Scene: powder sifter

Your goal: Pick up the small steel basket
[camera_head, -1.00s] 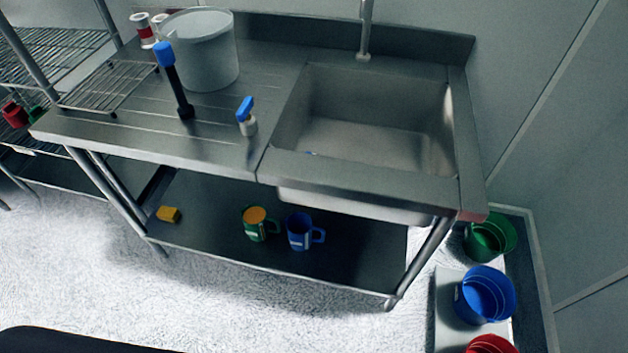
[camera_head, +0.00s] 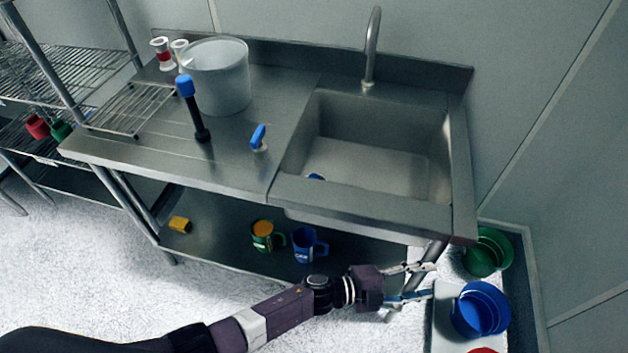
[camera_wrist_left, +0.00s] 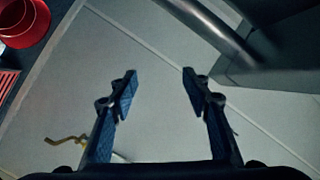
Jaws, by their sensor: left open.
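I cannot make out a small steel basket in either view. My left gripper (camera_head: 428,281) reaches in from the bottom left in the head view, in front of the sink table's right leg and near the blue bucket. It is open, with nothing between its fingers. In the left wrist view its two dark fingers (camera_wrist_left: 160,85) stand apart over a pale panelled surface. My right gripper is in neither view.
The steel sink table (camera_head: 240,165) carries a large pale bucket (camera_head: 217,80). Its lower shelf holds green (camera_head: 262,238) and blue (camera_head: 304,248) mugs. A blue bucket (camera_head: 480,310) and green bucket (camera_head: 487,252) stand at right. A red container (camera_wrist_left: 20,22) shows in the wrist view.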

